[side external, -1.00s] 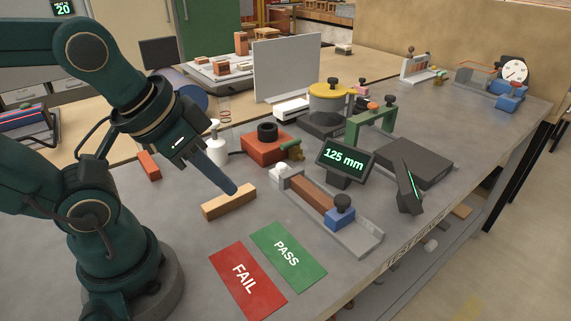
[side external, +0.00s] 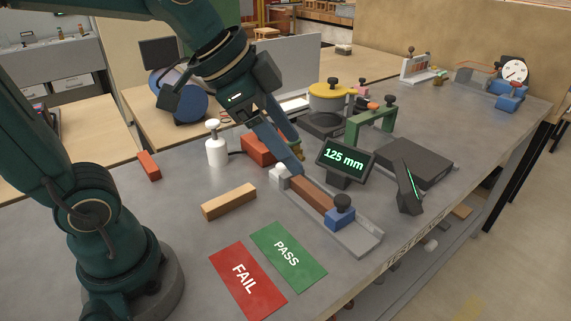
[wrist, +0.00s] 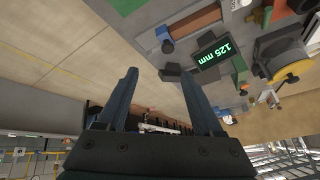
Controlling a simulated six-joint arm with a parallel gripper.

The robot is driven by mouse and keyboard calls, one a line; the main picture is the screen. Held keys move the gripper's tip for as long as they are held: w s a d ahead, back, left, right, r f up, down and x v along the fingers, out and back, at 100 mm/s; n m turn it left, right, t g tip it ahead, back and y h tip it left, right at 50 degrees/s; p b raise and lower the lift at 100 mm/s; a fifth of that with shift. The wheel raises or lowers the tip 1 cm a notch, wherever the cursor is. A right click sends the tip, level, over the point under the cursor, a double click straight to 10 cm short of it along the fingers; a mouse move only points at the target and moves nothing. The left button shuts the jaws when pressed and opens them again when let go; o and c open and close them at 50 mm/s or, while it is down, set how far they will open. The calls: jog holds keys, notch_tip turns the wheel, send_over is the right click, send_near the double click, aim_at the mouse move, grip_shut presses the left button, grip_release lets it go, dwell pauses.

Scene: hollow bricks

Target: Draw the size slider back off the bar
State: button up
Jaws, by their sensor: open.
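The size slider (side external: 341,220) is a blue block with a black knob on the grey bar (side external: 362,244), near its right end. A brown brick (side external: 312,196) lies along the bar, between the slider and the white block (side external: 277,176) at the other end. The slider appears to touch or nearly touch the brick. My gripper (side external: 297,170) points down over the white-block end, away from the slider; its height is hard to tell. In the wrist view my gripper (wrist: 160,72) is open and empty, with the slider (wrist: 165,32) above the fingers in the picture.
A display (side external: 345,159) reading 125 mm stands behind the bar. A dark angled stand (side external: 410,190) is to its right. A tan block (side external: 229,202), the red FAIL mat (side external: 246,280) and green PASS mat (side external: 290,257) lie left of the bar. The red unit (side external: 257,150) stands behind.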

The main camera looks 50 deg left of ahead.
jog(key=w+f+m+g, duration=0.1)
jog(key=w+f+m, duration=0.15)
jog(key=w, duration=0.45)
jog(key=g+h, duration=0.1)
jog(key=g, duration=0.1)
send_over(342, 198)
jog(key=s+a, duration=0.2)
notch_tip(342, 198, down, 7)
jog(key=shift+n, duration=0.35)
jog(key=shift+d+x, duration=0.1)
jog(key=shift+x, duration=1.1)
jog(key=shift+d+x, duration=0.15)
jog(key=shift+x, duration=1)
jog(key=shift+w+r, duration=0.1)
jog(key=shift+w, duration=0.1)
grip_shut()
